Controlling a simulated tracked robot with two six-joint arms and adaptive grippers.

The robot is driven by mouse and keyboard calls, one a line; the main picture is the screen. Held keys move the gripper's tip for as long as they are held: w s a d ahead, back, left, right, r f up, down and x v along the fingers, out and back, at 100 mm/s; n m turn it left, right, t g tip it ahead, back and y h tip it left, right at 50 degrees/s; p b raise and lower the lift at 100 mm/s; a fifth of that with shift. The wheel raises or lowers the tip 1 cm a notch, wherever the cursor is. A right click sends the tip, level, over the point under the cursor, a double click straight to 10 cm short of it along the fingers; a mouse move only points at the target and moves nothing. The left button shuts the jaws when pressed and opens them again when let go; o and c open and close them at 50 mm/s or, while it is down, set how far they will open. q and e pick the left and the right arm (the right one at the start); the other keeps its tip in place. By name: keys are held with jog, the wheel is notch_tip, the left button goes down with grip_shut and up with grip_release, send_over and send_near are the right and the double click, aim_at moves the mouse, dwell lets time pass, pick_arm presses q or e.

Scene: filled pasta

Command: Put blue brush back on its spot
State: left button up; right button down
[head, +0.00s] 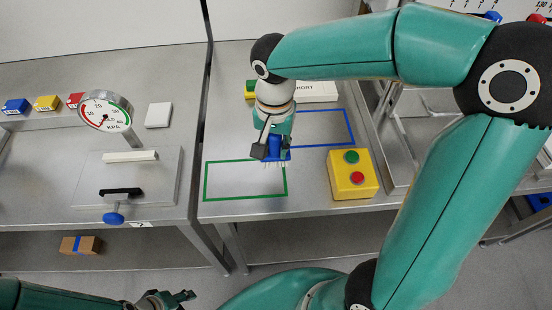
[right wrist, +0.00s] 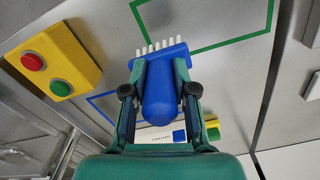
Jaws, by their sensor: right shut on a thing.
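My right gripper (head: 272,152) is shut on the blue brush (right wrist: 160,95), its jaws on both sides of the blue handle. The brush also shows in the head view (head: 276,148), partly hidden by the gripper, with white bristles facing down. It is over the table between the green outline (head: 245,196) and the blue outline (head: 350,128). Whether the bristles touch the table I cannot tell. The blue outline also shows at the left in the right wrist view (right wrist: 97,97). My left gripper (head: 178,298) is low at the bottom edge; its jaw opening is unclear.
A yellow box (head: 345,187) with green and red buttons stands right of the green outline. A white box (head: 318,91) and a yellow-green block (head: 249,90) lie behind the blue outline. A press-like station with a gauge (head: 105,110) is on the left table (head: 40,165).

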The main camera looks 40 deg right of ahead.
aim_at(275, 162)
jog(key=shift+s+f, duration=0.15)
jog(key=shift+f, duration=2.7)
jog(key=c, duration=0.9)
grip_release()
jog(key=shift+f, duration=0.1)
notch_tip(275, 162, up, 12)
jog(key=shift+r, duration=0.1)
